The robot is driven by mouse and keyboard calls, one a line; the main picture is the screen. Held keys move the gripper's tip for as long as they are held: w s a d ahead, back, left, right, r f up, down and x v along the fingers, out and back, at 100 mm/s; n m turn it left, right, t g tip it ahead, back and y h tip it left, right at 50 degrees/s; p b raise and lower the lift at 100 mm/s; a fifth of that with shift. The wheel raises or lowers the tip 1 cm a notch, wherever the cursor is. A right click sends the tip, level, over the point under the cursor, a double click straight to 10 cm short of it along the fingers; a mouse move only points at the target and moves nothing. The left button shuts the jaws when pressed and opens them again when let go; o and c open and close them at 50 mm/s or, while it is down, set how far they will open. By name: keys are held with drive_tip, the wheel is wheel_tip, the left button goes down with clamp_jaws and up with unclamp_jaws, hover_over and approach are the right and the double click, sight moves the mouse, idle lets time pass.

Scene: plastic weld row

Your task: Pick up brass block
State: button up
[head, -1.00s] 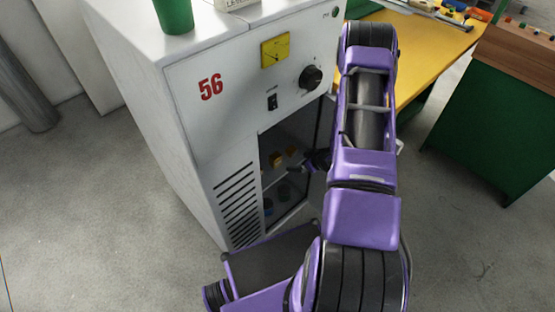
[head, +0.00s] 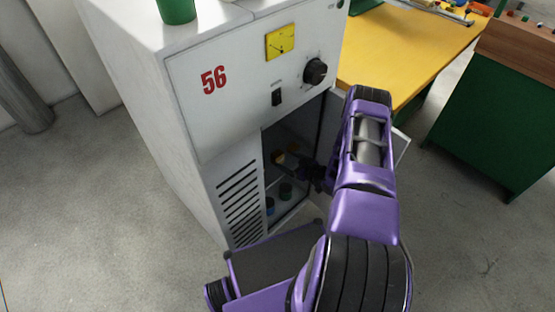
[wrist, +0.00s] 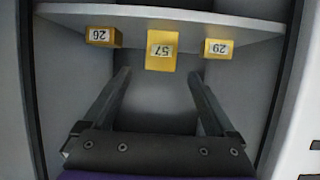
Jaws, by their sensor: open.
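Three brass-yellow blocks stand in a row on a shelf inside the open cabinet in the wrist view. The left block (wrist: 102,37) is labelled 26, the middle block (wrist: 161,50) 57 and the right block (wrist: 217,48) 29. My gripper (wrist: 160,77) is open and empty, its two fingers spread below the shelf row in the picture, with the middle block lined up between them. A gap shows between the fingertips and the blocks. In the head view, my gripper is at the cabinet opening, and the blocks are small and partly hidden by my arm.
The shelf (wrist: 250,22) spans the cabinet between its side walls. In the head view, dark and blue items (head: 285,191) stand lower in the cabinet (head: 190,120). The open door (head: 401,146) is to the right, near my arm. A yellow workbench (head: 420,45) stands behind.

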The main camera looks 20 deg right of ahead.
sight(279, 154)
drive_tip(key=shift+r+b+x, duration=0.2)
drive_tip(key=shift+b+x, duration=0.3)
drive_tip(key=shift+x, duration=2.85)
drive_tip(key=shift+w, duration=0.1)
clamp_jaws()
drive_tip(key=shift+w+r, duration=0.1)
drive_tip(key=shift+r, duration=0.05)
